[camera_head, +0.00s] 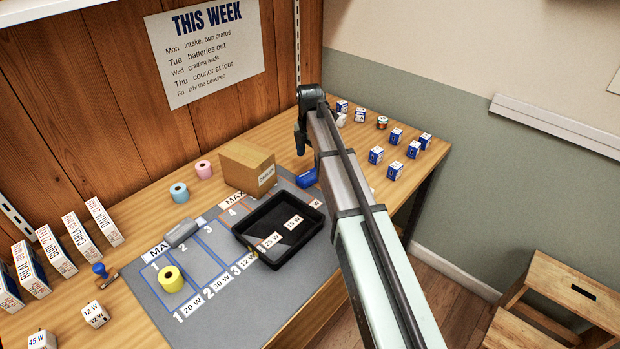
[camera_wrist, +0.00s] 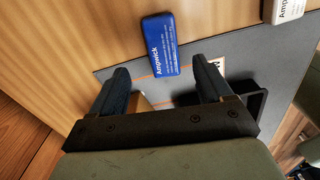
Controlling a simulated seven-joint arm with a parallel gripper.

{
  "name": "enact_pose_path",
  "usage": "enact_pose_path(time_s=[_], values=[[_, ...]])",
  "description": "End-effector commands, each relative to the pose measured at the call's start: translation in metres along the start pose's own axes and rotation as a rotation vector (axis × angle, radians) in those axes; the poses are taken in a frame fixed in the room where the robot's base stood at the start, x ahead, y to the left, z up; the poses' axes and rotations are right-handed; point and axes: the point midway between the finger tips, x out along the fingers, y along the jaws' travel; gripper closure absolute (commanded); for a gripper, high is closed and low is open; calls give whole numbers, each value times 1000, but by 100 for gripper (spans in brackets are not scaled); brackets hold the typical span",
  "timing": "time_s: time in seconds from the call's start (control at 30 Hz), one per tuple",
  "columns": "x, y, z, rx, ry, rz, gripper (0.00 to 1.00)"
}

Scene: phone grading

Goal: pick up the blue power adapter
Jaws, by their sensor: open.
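The blue power adapter (camera_wrist: 160,46) lies flat in the wrist view, with "Ampwick" printed in white along its side. It lies partly on the wooden bench and partly on the grey mat. In the head view the adapter (camera_head: 306,178) sits right of the cardboard box, close to my arm. My gripper (camera_wrist: 163,75) is open, its two dark fingers spread apart. In the wrist view the adapter shows between and beyond the fingertips, and nothing is held. In the head view my gripper (camera_head: 300,148) is up near the adapter, its fingertips partly hidden.
A cardboard box (camera_head: 247,168) stands left of the adapter. A black tray (camera_head: 246,240) with labels lies on the grey mat (camera_head: 205,315). Several small blue-and-white boxes (camera_head: 376,156) stand at the right end of the bench. A white adapter (camera_wrist: 283,10) shows at the wrist view's upper right.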

Motion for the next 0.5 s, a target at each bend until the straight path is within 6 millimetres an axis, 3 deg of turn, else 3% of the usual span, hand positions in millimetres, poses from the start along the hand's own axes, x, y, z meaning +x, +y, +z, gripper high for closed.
enact_pose_path(time_s=[0.1, 0.5], values=[[15, 0, 0, 1, 0, -1, 21], [34, -2, -1, 1, 0, 0, 21]])
